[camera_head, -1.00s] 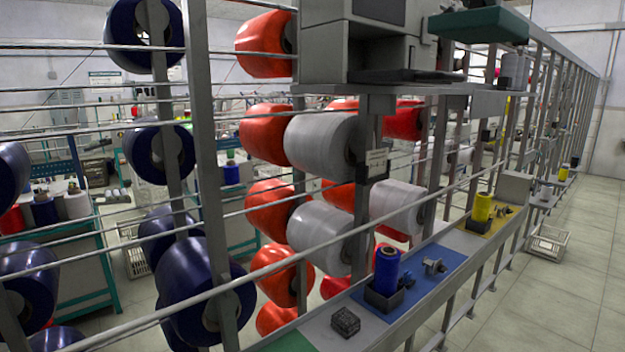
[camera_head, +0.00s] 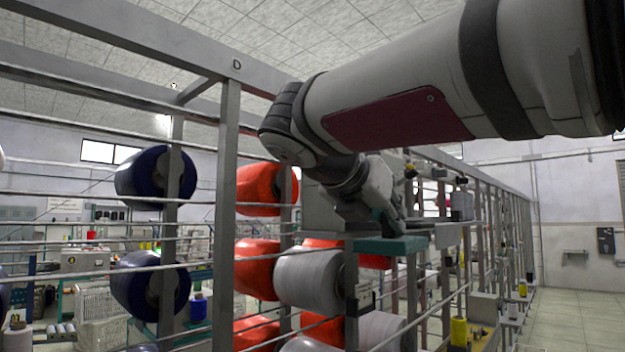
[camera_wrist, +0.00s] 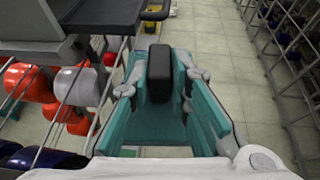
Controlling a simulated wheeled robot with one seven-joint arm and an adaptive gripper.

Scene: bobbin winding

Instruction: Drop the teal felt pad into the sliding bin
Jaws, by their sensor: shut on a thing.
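A teal surface (camera_wrist: 155,127) shows below, between the fingers.
A grey machine housing (camera_wrist: 75,30) stands close on the left in the wrist view. White spools (camera_head: 308,279) and red spools (camera_head: 257,267) hang on the rack below, with thin rails across. The aisle floor (camera_wrist: 215,70) to the right is clear.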

